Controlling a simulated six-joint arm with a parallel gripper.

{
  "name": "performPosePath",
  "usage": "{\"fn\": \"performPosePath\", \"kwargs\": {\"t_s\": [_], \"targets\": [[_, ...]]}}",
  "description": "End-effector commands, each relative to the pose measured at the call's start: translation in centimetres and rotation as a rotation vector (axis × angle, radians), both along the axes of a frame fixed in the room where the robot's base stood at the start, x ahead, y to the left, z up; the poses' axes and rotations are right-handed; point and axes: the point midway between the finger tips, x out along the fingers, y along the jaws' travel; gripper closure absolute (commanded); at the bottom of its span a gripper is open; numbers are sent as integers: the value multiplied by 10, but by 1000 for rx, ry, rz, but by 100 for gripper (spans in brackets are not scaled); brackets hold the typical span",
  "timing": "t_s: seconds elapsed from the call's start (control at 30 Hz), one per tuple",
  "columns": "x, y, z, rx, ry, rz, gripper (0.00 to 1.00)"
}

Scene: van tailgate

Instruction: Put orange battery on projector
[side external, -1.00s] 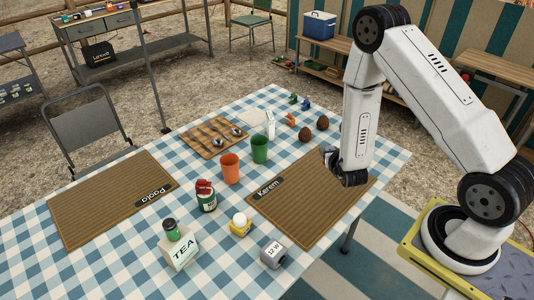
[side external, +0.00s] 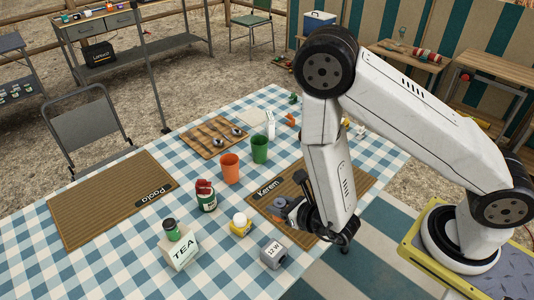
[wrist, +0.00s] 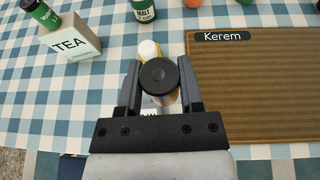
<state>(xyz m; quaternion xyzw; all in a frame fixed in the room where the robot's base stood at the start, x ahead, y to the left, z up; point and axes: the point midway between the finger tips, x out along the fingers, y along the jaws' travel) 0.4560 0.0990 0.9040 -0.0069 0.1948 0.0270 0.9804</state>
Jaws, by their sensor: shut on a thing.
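My gripper (wrist: 158,92) is shut on an upright cylinder with a dark round cap and a copper-orange side, the orange battery (wrist: 159,73). In the side view my gripper (side external: 296,212) holds it above the left front part of the Kerem mat. The grey box marked 12 W (side external: 272,254) stands on the cloth just left of that mat and may be the projector. In the wrist view the box is mostly hidden behind the battery and fingers, with only a pale lettered bit showing.
A yellow object with a white top (side external: 240,224), a green jar with a red top (side external: 206,195) and a TEA box (side external: 179,250) with a green jar on it stand nearby. Orange (side external: 230,168) and green cups (side external: 259,149) stand behind. The Paola mat (side external: 100,200) is bare.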

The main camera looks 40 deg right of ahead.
Motion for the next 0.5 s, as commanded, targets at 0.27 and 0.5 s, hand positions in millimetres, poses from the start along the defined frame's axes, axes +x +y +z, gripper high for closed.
{"fn": "performPosePath", "kwargs": {"t_s": [0.27, 0.5], "targets": [[-22, 36, 2, 2, 0, 123, 100], [-26, 42, 2, 3, 1, 144, 100]]}}
